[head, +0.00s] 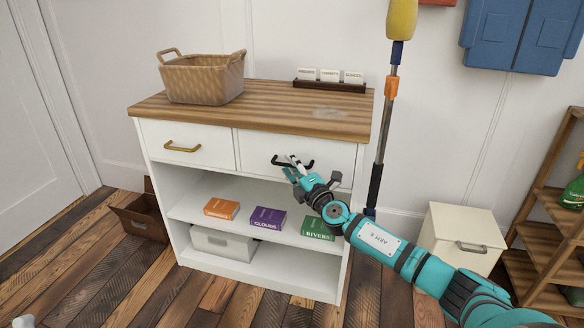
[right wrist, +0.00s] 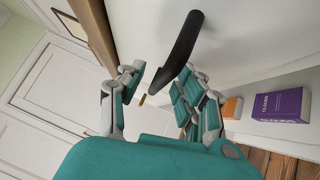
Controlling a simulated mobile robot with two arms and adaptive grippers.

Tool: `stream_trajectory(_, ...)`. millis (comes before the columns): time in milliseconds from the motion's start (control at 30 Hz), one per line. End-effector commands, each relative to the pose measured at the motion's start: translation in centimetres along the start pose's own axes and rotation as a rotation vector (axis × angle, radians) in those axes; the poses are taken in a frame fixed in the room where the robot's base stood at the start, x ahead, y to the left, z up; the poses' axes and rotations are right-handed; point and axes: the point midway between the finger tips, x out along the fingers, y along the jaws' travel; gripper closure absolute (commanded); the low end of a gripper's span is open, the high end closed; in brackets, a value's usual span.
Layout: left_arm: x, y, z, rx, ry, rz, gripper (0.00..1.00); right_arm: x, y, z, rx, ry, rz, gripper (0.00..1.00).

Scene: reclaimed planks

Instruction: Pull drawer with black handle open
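The drawer with the black handle (head: 328,158) is the right one of two in the white cabinet; its front looks flush and shut. Its black handle (head: 277,161) is partly hidden by my right gripper (head: 293,165) in the head view. In the right wrist view the handle (right wrist: 182,52) is a dark curved bar. It reaches down between the spread fingers of my right gripper (right wrist: 160,92), which are open. I cannot tell if a finger touches it. A small grey tip at the bottom left of the head view may be my left gripper (head: 23,321).
The left drawer (head: 212,146) has a brass handle (head: 182,148) and is shut. A basket (head: 202,78) and a card rack (head: 329,84) stand on top. Labelled boxes, including a purple one (head: 268,218), sit on the shelf below. A yellow-topped pole (head: 401,18) stands at the cabinet's right.

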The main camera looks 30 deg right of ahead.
Motion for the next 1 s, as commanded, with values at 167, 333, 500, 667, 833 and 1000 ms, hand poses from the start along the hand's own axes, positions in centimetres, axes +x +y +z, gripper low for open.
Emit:
stream_trajectory(167,0.0,0.0,-0.03,0.0,0.002,0.0,0.6,0.09,0.01,-0.01,0.0,0.0,0.0,0.66)
stream_trajectory(333,0.0,0.0,-0.01,0.0,0.001,0.0,0.6,0.07,0.01,-0.01,0.0,0.0,0.0,0.77)
stream_trajectory(500,0.0,-0.01,-0.01,0.001,0.001,0.0,0.6,0.06,0.01,-0.01,0.0,0.0,0.0,1.0)
stream_trajectory(667,0.0,-0.02,0.0,0.001,0.0,0.0,0.6,0.06,0.04,0.01,0.001,0.0,0.001,1.0)
stream_trajectory(833,0.0,-0.02,0.0,0.001,0.0,0.0,0.6,0.06,0.07,0.02,0.001,0.0,0.001,1.0)
stream_trajectory(1000,0.05,-0.03,0.0,0.001,-0.002,0.0,0.6,0.0,0.13,-0.05,0.002,0.0,0.001,1.0)
